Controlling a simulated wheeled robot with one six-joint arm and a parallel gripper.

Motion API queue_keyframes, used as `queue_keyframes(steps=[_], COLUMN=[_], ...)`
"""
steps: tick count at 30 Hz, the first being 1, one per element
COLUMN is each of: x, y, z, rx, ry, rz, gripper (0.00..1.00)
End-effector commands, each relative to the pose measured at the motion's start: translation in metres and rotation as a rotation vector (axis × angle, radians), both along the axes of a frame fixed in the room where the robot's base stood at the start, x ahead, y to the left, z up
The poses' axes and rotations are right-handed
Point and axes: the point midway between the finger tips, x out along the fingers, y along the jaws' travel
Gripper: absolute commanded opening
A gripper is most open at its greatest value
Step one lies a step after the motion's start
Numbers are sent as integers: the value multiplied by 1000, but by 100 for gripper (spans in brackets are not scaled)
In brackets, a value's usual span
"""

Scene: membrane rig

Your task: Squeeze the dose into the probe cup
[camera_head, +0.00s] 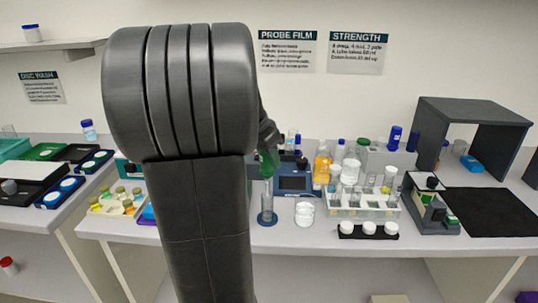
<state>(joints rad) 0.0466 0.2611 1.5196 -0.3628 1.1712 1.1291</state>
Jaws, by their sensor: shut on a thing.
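My gripper (268,136) shows only in part, past the right edge of my own arm, which hides most of it. It points down and is shut on a green bulb-like thing (268,163), also partly hidden. A clear white-filled beaker (305,213) stands to the right. I cannot tell which vessel is the probe cup, and no dose or drop shows.
A dark blue instrument (295,186) stands behind the beaker. To its right are an orange bottle (321,170), a clear rack of tubes (362,207) and a grey device (432,211). A plate of small coloured vials (117,205) lies left of my arm. A black mat (492,212) is bare.

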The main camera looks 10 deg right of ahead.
Motion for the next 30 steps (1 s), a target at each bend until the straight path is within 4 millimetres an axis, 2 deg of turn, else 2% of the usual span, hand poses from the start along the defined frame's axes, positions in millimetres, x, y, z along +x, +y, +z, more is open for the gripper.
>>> queue_keyframes(steps=[3, 15, 27, 28, 30], x=[0, 0, 0, 0, 0], y=[0, 0, 0, 0, 0], z=[-15, -48, -51, -51, -51], rx=[0, 0, 0, 0, 0], ry=[0, 0, 0, 0, 0], rz=[0, 0, 0, 0, 0], gripper=[6, 6, 6, 32, 18])
